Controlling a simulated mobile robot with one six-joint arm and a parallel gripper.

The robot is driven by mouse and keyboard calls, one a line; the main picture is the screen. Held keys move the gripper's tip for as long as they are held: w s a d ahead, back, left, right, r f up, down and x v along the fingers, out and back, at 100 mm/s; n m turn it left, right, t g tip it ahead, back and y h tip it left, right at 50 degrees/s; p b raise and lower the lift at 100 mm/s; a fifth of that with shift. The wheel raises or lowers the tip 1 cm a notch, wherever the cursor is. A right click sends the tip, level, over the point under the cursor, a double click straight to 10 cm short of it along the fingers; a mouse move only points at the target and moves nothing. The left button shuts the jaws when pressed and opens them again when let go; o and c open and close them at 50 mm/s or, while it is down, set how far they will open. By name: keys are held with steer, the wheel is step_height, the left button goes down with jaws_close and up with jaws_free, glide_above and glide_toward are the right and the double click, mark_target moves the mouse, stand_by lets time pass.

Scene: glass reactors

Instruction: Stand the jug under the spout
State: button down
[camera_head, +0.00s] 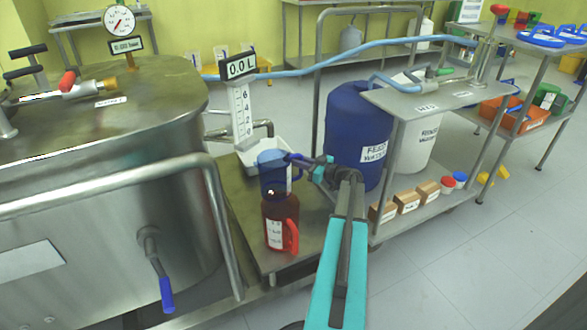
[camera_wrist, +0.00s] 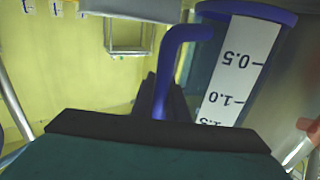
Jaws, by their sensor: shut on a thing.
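A blue see-through jug (camera_head: 272,178) is held by its handle in my gripper (camera_head: 312,164), which comes in from the right. In the wrist view the blue handle (camera_wrist: 184,36) lies between my dark jaws, with the jug's scale label (camera_wrist: 238,75) to the right. The jug looks upright; whether its base touches anything is unclear. A metal spout pipe (camera_head: 262,126) juts from the reactor over a white scale pan (camera_head: 254,152), behind the jug. The display (camera_head: 239,67) above it reads 0.0 L.
A dark red jug (camera_head: 279,208) with a red handle stands on the metal stand (camera_head: 235,200), in front of the blue jug. The steel reactor (camera_head: 100,150) and its rail are at left. A blue drum (camera_head: 350,115) and a bench (camera_head: 420,98) are at right.

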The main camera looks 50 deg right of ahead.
step_height(320, 180, down, 3)
steer(key=shift+s+f+b, duration=0.15)
steer(key=shift+f+b, duration=0.05)
steer(key=shift+b, duration=0.6)
steer(key=shift+d, duration=0.1)
steer(key=c, duration=1.7)
jaws_free()
steer(key=shift+c, duration=0.2)
steer(key=p+v, duration=0.5)
steer(key=v, duration=0.7)
